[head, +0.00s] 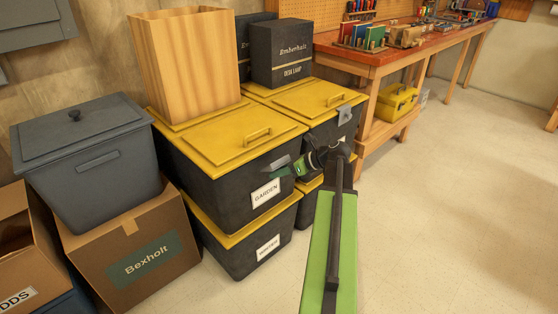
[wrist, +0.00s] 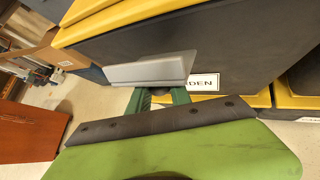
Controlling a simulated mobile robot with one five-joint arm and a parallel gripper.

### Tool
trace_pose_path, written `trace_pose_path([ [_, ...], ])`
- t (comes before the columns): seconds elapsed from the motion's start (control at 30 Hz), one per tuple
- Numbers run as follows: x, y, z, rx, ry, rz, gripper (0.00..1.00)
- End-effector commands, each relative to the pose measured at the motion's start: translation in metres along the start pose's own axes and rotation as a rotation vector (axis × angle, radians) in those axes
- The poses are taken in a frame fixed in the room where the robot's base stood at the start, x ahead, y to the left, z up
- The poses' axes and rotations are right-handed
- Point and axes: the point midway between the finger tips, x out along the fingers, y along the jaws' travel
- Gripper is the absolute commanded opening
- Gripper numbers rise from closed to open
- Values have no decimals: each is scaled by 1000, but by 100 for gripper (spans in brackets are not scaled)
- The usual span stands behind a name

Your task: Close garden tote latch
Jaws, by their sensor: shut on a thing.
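The garden tote (head: 205,172) is a black bin with a yellow lid (head: 220,133) and a white GARDEN label (head: 265,193), stacked on another such tote. Its latch (head: 277,163) is a grey plate at the front, just below the lid rim; it looks swung outward. My gripper (head: 287,170) is at the front of the tote, shut on the latch. In the wrist view the latch (wrist: 150,70) lies across the green fingers of my gripper (wrist: 160,97), tilted, with part of the label (wrist: 203,83) behind it. The latch's hinge is not clearly visible.
A tall wooden box (head: 185,60) stands on the garden tote's lid. A similar tote (head: 335,130) with a grey latch (head: 343,115) is to the right. A grey bin (head: 85,155) on a Bexholt carton (head: 135,255) is left. The floor (head: 440,210) at right is clear.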

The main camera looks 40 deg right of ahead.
Motion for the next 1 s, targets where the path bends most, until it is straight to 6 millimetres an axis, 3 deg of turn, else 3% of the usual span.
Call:
trace_pose_path([
  [0.03,-7,2,15,15,36,0,0],
  [1.0,-4,1,50,337,822,2,0],
])
